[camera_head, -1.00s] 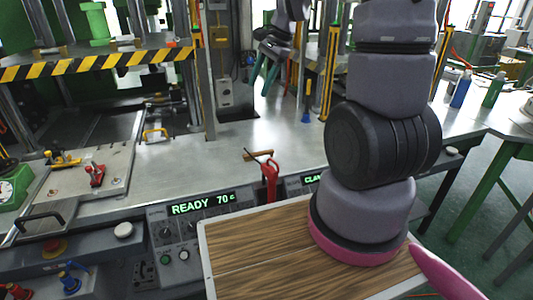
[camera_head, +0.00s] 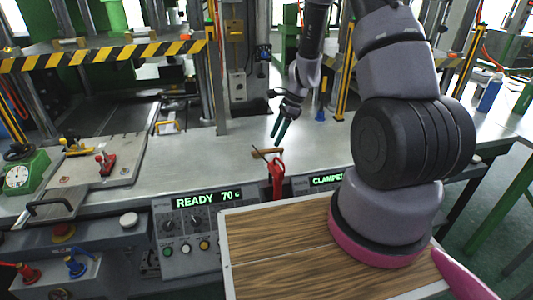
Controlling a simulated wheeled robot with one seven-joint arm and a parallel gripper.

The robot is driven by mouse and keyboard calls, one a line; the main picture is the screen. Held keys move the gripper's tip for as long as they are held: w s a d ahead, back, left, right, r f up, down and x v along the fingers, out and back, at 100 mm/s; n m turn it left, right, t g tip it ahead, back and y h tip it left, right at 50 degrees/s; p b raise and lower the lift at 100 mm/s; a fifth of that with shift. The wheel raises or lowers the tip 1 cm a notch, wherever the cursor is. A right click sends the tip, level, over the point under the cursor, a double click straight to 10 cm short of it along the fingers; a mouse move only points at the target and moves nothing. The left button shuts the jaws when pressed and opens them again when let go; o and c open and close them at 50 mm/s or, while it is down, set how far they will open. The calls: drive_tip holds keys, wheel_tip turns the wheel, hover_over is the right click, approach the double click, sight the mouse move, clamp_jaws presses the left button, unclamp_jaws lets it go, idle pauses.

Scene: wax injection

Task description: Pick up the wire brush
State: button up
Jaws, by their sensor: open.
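A small wooden-handled tool (camera_head: 268,153), which looks like the wire brush, lies on the metal bench just behind a red lever. It is small in view, and its bristles cannot be made out clearly. My gripper (camera_head: 279,131), with two dark green fingers, hangs above and behind it, pointing down. The fingers are apart, with nothing seen between them. The gripper does not appear to touch the brush.
The upright red lever (camera_head: 277,176) stands close in front of the brush. A control panel (camera_head: 190,225) reads READY 70. A yellow-black striped press beam (camera_head: 100,55) spans the left. Bare bench (camera_head: 225,150) lies left of the brush.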

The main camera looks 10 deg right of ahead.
sight(269, 149)
drive_tip(key=x, duration=0.4)
drive_tip(key=shift+w+a, duration=0.1)
drive_tip(key=shift+a, duration=0.25)
drive_tip(key=shift+a+f, duration=0.2)
drive_tip(key=shift+f, duration=0.25)
drive_tip(key=shift+f, duration=0.25)
clamp_jaws()
